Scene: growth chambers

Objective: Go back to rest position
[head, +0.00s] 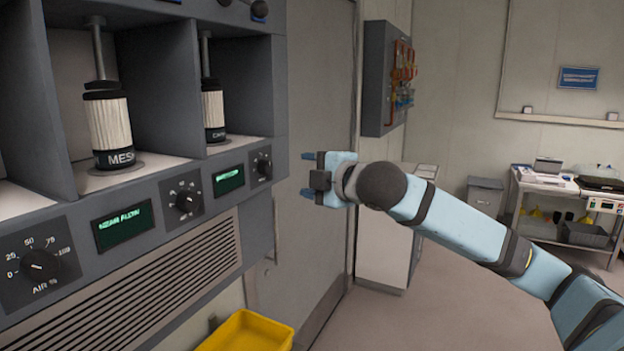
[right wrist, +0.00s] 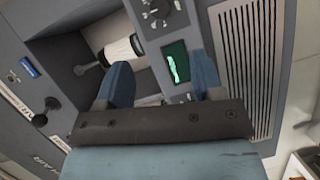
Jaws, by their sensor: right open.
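My right gripper (head: 308,174) is raised in front of the growth chamber unit (head: 150,190), to the right of its last knob (head: 262,166). It is open and empty, with its fingers pointing left toward the panel and apart from it. In the right wrist view its two blue fingers (right wrist: 160,88) are spread, with a green display (right wrist: 176,64) beyond them. A white ribbed canister (right wrist: 121,51) stands in a bay there. My left gripper is not in view.
A yellow bin (head: 248,332) sits below the unit. A grey door (head: 310,120) stands behind my right gripper. A grey wall cabinet (head: 384,78) hangs beyond it. A cart (head: 570,192) with equipment stands at the far right. The floor between is mostly clear.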

